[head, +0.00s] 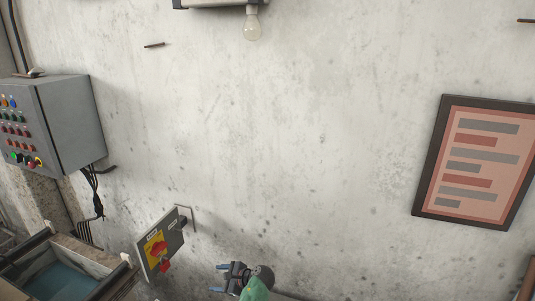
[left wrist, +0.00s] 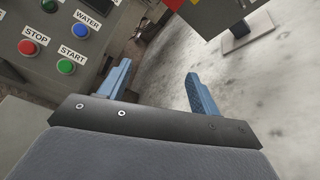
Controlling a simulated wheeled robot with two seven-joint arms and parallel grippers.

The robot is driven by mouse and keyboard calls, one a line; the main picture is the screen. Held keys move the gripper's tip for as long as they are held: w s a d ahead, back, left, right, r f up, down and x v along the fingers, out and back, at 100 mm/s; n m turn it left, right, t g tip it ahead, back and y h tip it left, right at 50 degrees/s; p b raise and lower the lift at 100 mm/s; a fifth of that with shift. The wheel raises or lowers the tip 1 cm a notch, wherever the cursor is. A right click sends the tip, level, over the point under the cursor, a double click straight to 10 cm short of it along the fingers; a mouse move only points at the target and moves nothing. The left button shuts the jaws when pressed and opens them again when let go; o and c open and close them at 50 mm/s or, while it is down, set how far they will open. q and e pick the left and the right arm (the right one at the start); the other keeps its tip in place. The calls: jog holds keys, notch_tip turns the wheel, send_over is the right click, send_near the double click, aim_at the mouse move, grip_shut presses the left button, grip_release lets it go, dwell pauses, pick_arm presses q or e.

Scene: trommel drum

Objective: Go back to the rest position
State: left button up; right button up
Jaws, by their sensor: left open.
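My left gripper (head: 222,279) is at the bottom of the head view, in front of the concrete wall, to the right of the switch plate. In the left wrist view its two blue fingers (left wrist: 157,92) stand well apart with nothing between them. A control panel with a red STOP button (left wrist: 28,47), a green START button (left wrist: 66,66) and a WATER button (left wrist: 80,31) lies beyond the left finger. My right gripper shows in neither view.
A switch plate (head: 152,250) with a red and yellow rotary switch is close left of my left gripper. A grey control cabinet (head: 75,125) hangs at the left, above a water-filled trough (head: 103,284). A framed notice (head: 428,190) hangs at the right. The wall between is clear.

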pick_arm(q)
jog(key=w+d+r+n+t+h, duration=0.2)
jog(key=d+n+h, duration=0.35)
jog(key=n, duration=0.45)
jog(key=s+d+f+n+h, duration=0.1)
jog(key=s+f+n+h, duration=0.3)
jog(key=s+h, duration=0.3)
jog(key=s+a+f+g, duration=0.1)
jog(key=s+f, duration=0.5)
jog(key=s, duration=0.8)
jog(key=s+a+f+n+g, duration=0.1)
jog(key=s+f, duration=0.6)
jog(key=s, duration=0.8)
jog(key=s+a+f+g, duration=0.3)
jog(key=s+f, duration=0.4)
jog(key=s, duration=0.7)
jog(key=shift+s+g, duration=0.15)
jog(key=shift+g, duration=0.15)
jog(key=shift+a+f, duration=0.1)
